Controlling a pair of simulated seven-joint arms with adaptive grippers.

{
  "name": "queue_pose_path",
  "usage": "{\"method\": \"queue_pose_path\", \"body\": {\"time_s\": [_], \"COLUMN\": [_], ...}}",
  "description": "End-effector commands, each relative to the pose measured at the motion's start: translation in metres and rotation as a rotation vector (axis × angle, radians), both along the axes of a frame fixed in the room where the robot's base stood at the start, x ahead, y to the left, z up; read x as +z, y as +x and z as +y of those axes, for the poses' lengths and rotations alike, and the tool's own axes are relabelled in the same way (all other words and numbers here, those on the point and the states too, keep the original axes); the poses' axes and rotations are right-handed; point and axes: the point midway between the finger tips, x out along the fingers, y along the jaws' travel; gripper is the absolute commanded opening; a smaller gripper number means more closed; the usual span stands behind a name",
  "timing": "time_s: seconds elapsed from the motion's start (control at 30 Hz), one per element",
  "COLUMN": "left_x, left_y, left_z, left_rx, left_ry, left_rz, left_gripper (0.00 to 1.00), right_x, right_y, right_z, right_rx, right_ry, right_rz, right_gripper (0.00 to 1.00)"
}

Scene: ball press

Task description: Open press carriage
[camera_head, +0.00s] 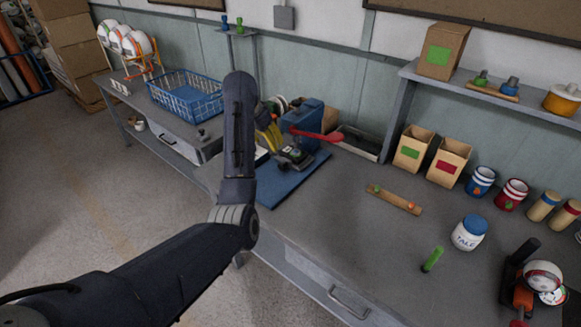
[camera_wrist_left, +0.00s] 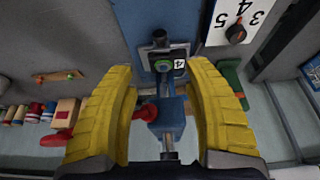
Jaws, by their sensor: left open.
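The press stands on a blue base mat (camera_head: 285,183), with a blue body (camera_head: 304,118) and a red lever (camera_head: 320,135) reaching right. In the left wrist view, a blue block (camera_wrist_left: 165,120) on a metal rod, with the red lever (camera_wrist_left: 60,138) at its left, lies between my finger pads. My left gripper (camera_wrist_left: 160,70), with ribbed yellow fingers, is open around this part of the press; contact cannot be told. In the head view its yellow fingers (camera_head: 268,135) are partly hidden by my arm. My right gripper is not seen.
A blue wire basket (camera_head: 187,95) stands left. On the right are cardboard boxes (camera_head: 413,148), a talc jar (camera_head: 469,232), a green peg (camera_head: 432,259) and a wooden strip (camera_head: 394,199). The bench's front middle is mostly clear.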

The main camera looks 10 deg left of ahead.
Motion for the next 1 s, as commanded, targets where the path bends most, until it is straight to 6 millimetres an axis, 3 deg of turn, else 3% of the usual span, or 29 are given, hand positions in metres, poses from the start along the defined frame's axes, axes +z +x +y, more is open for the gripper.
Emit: {"method": "queue_pose_path", "body": {"time_s": [0.27, 1.0], "left_x": [-0.02, -0.125], "left_y": [0.006, 0.046], "left_z": [-0.002, -0.02], "left_rx": [0.0, -0.001], "left_ry": [0.005, 0.004], "left_rz": [0.005, 0.005], "left_gripper": [0.51, 0.51], "right_x": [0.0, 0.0], "right_y": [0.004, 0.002], "right_z": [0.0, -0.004], "right_rx": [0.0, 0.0], "right_ry": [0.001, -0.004], "right_rz": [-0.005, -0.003], "right_gripper": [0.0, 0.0]}}
